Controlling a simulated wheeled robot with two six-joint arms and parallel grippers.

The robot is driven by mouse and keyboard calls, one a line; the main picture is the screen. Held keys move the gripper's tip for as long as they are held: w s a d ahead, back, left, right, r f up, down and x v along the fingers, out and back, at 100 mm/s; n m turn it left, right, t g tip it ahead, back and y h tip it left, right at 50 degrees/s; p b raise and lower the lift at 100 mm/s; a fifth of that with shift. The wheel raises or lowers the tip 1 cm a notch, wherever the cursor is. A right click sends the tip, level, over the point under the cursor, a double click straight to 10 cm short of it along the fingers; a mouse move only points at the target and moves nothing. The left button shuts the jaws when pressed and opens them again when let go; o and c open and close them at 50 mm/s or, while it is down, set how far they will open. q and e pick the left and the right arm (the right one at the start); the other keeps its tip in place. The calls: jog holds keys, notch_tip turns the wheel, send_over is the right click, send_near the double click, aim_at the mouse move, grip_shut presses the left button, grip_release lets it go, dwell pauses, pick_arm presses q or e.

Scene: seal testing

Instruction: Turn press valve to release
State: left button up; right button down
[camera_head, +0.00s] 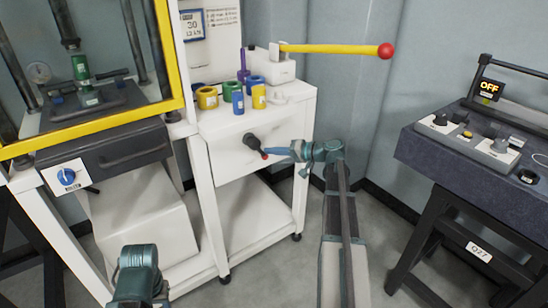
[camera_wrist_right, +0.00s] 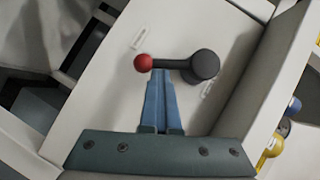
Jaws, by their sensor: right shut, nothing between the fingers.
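The valve is a dark lever with a round hub (camera_head: 250,140) and a red ball tip on the white front panel of the cart. In the right wrist view the hub (camera_wrist_right: 205,66) is at right and the red ball (camera_wrist_right: 143,63) at left. My right gripper (camera_head: 270,152) is shut and empty, its blue fingers at the lever near the red ball. In the wrist view its tips (camera_wrist_right: 161,72) meet the lever's lower side between ball and hub; whether they touch cannot be told. My left arm shows at the bottom left; its fingers are out of view.
A yellow handle with a red ball (camera_head: 386,50) sticks out above the cart. Several coloured cylinders stand on the cart top (camera_head: 222,122). The press with a yellow frame (camera_head: 100,122) and a blue knob (camera_head: 67,176) is at left. A dark bench reading OFF (camera_head: 470,160) is at right.

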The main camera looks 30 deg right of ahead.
aim_at(266, 159)
pick_arm(q)
notch_tip(266, 159, down, 7)
jog(key=b, duration=0.5)
jog(key=shift+r, duration=0.2)
pick_arm(e)
jog(key=a+f+m+t+y, duration=0.1)
jog(key=a+f+m+y, duration=0.1)
jog(key=m, duration=0.1)
jog(key=shift+s+a, duration=0.1)
jog(key=shift+a+f, duration=0.15)
pick_arm(q)
jog(key=shift+f, duration=0.1)
pick_arm(e)
jog(key=shift+s, duration=0.15)
